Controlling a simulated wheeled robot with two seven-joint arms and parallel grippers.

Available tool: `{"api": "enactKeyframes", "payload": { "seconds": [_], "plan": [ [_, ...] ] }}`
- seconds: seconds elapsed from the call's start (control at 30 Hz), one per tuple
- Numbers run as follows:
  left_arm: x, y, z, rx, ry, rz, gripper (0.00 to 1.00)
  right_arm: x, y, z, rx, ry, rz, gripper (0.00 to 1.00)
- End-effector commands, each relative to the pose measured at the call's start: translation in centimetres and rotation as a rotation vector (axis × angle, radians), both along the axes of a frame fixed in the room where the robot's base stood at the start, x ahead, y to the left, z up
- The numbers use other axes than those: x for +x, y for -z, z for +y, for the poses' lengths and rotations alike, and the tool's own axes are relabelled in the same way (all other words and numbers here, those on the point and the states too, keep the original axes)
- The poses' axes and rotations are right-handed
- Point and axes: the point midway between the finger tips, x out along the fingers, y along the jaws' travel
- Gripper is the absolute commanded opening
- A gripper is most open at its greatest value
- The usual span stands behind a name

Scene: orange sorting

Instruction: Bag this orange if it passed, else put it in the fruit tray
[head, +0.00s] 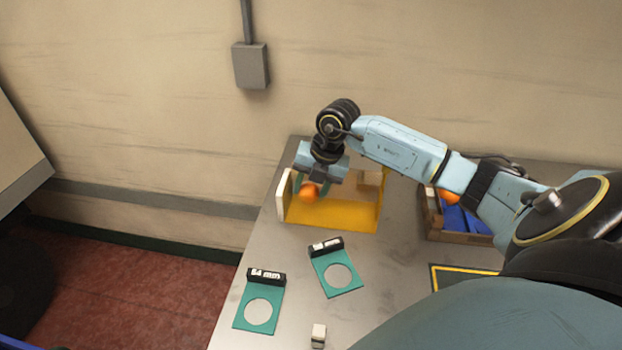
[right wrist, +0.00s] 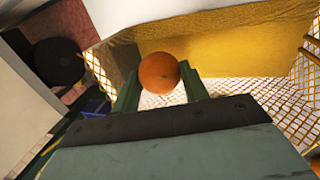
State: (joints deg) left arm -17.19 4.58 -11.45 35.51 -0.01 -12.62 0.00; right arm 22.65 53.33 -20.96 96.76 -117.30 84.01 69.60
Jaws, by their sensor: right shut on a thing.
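My right gripper (head: 312,188) is shut on an orange (head: 309,194), with its fingers pointing down. In the right wrist view the orange (right wrist: 159,73) sits between the tips of the two green fingers (right wrist: 158,88). The gripper is at the left part of a yellow-fronted holder (head: 335,216) with a pale left end. I cannot tell how deep the orange is in the holder. A wooden tray (head: 458,237) with blue lining and another orange (head: 448,196) stands right, partly hidden by my arm.
Two teal gauge plates with round holes lie in front, one marked 64 mm (head: 246,316), the other (head: 347,289) with an unreadable label. A yellow-bordered dark mat (head: 440,284) is partly hidden. The table's left edge is close to the holder.

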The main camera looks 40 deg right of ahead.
Motion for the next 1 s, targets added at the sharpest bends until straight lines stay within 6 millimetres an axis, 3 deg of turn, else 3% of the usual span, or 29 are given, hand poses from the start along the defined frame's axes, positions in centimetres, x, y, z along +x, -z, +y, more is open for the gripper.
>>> {"api": "enactKeyframes", "payload": {
  "seconds": [0.33,0.37,0.53,1.0],
  "plan": [
    [-0.01,-0.02,0.00,0.000,0.000,0.000,0.36,0.02,-0.04,-0.02,-0.001,0.000,-0.001,0.21],
    [-0.01,-0.02,0.00,0.000,0.000,0.000,0.36,0.02,-0.05,-0.03,-0.001,0.000,-0.001,0.48],
    [0.00,-0.02,0.00,0.000,0.000,0.000,0.36,0.02,-0.05,-0.03,-0.001,0.000,-0.001,0.70],
    [0.00,-0.72,-0.01,0.000,0.000,0.000,0.36,0.01,-0.87,-0.03,-0.001,0.000,-0.001,0.70]
  ]
}}
